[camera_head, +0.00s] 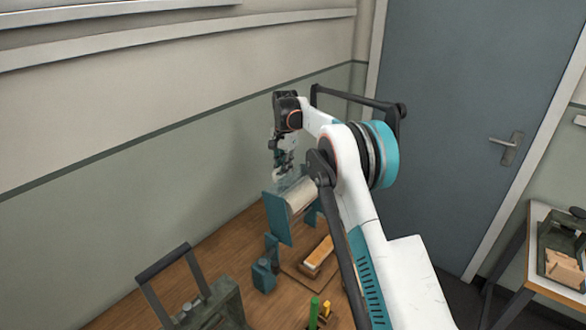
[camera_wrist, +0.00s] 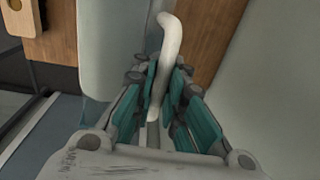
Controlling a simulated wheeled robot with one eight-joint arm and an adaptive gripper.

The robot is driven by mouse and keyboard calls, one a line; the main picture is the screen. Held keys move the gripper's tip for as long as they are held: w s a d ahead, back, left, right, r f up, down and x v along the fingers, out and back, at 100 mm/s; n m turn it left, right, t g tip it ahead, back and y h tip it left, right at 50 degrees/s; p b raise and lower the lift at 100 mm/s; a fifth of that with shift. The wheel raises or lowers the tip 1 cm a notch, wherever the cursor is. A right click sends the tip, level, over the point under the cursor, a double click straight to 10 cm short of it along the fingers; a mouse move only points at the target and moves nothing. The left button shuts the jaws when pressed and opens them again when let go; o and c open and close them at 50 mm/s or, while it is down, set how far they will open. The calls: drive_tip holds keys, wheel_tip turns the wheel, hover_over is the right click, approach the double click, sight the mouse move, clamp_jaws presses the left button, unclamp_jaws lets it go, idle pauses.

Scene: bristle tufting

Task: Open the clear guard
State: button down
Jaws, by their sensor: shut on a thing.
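The clear guard (camera_head: 290,183) is a pale see-through cover on the teal-sided machine at the back of the wooden bench. In the wrist view, a pale translucent panel (camera_wrist: 103,45) that looks like the guard lies left of the fingers. A curved white handle (camera_wrist: 171,38) rises between the fingers. My gripper (camera_wrist: 158,82) has its teal-padded fingers shut on this handle. In the head view my gripper (camera_head: 281,168) points down at the guard's top. How far the guard is raised is hard to tell, as my arm and the machine partly hide it.
A teal side plate (camera_head: 278,218) stands at the machine's left. A dark frame with a handle (camera_head: 165,262) stands front left. The wall is close behind.

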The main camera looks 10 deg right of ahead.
drive_tip(key=shift+w+a+f, duration=0.15)
drive_tip(key=shift+w+a, duration=0.4)
drive_tip(key=shift+w, duration=0.35)
drive_tip(key=c, duration=1.7)
unclamp_jaws()
drive_tip(key=shift+o, duration=0.2)
wheel_tip(320, 180, up, 12)
drive_tip(key=shift+s+d, duration=0.2)
drive_tip(key=shift+s, duration=0.05)
